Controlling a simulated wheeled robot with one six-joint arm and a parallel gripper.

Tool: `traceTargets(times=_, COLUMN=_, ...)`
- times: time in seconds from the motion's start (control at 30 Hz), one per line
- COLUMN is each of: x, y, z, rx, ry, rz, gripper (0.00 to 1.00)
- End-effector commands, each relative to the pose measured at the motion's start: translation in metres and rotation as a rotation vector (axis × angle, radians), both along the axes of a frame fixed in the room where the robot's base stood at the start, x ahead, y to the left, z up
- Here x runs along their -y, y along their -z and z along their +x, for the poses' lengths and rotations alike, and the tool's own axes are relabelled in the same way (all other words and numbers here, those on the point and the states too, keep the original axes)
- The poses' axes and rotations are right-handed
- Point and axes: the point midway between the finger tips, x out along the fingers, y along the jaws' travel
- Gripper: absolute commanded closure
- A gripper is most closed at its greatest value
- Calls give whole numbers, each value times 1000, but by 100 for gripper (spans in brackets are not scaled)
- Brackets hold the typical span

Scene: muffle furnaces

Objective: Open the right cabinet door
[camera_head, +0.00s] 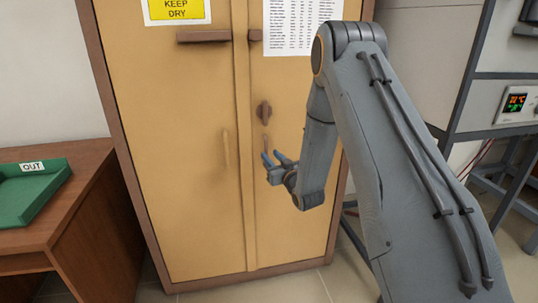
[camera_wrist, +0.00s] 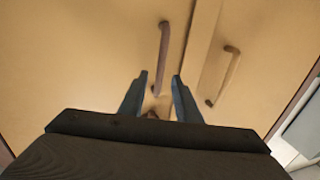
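The tan cabinet has a right door (camera_head: 300,225) and a left door (camera_head: 185,200), both looking closed along the middle seam. My gripper (camera_head: 272,157) is open and empty in front of this door, near the handle. In the wrist view, a handle (camera_wrist: 163,50) lies ahead of the gap between my spread fingers (camera_wrist: 158,80), apart from them.
The left door's handle (camera_head: 226,150) is across the seam; a second handle (camera_wrist: 225,75) shows in the wrist view. A brown table (camera_head: 88,180) with a green tray (camera_head: 35,190) stands left.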

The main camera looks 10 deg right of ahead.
Motion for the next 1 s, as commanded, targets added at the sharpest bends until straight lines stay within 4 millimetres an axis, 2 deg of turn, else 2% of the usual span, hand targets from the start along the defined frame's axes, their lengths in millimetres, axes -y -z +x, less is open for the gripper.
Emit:
traceTargets(times=0.2, x=-5, y=0, z=22, rx=0, ry=-1, rz=0, gripper=70)
traceTargets(times=0.53, x=-5, y=0, z=26, rx=-2, ry=0, rz=1, gripper=70)
traceTargets(times=0.73, x=-5, y=0, z=26, rx=-2, ry=0, rz=0, gripper=100)
traceTargets(times=1.0, x=-7, y=0, z=25, rx=-2, ry=-4, rz=0, gripper=100)
